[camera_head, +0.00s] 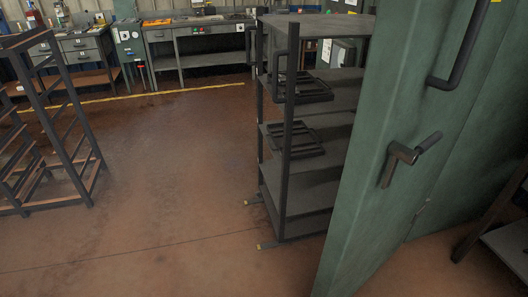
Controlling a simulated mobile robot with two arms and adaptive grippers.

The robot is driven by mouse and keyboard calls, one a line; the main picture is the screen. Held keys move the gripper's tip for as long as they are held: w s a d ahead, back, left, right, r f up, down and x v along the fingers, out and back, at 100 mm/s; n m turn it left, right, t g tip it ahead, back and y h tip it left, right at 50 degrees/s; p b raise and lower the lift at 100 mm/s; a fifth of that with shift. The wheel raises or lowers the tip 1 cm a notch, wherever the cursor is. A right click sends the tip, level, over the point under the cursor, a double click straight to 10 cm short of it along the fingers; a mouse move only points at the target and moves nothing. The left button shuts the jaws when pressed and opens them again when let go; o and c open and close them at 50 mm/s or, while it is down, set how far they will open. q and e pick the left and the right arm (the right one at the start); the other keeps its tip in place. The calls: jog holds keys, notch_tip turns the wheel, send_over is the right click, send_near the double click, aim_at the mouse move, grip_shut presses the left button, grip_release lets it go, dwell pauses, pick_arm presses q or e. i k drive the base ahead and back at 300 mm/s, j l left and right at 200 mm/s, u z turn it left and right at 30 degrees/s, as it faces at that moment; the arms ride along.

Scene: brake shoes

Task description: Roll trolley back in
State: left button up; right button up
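A dark grey shelved trolley (308,197) stands upright right of the middle. It has several shelves, and black handles (291,75) on its left upright. Black wire-like frames (296,139) lie on two of its shelves. Its right side is hidden behind a green metal door (395,110). The door has a dark lever handle (408,158) and a bent bar handle (460,55). Neither of my grippers is in view.
A dark open rack (75,130) stands at the left. Workbenches (200,42) and drawer cabinets (80,43) line the back wall. A yellow line (140,94) crosses the floor before them. The brown floor (165,170) between rack and trolley is clear. A dark frame (490,215) stands at the lower right.

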aim_at(299, 196)
jog(key=i+j+z, duration=0.35)
jog(key=i+j, duration=0.45)
jog(key=i, duration=0.1)
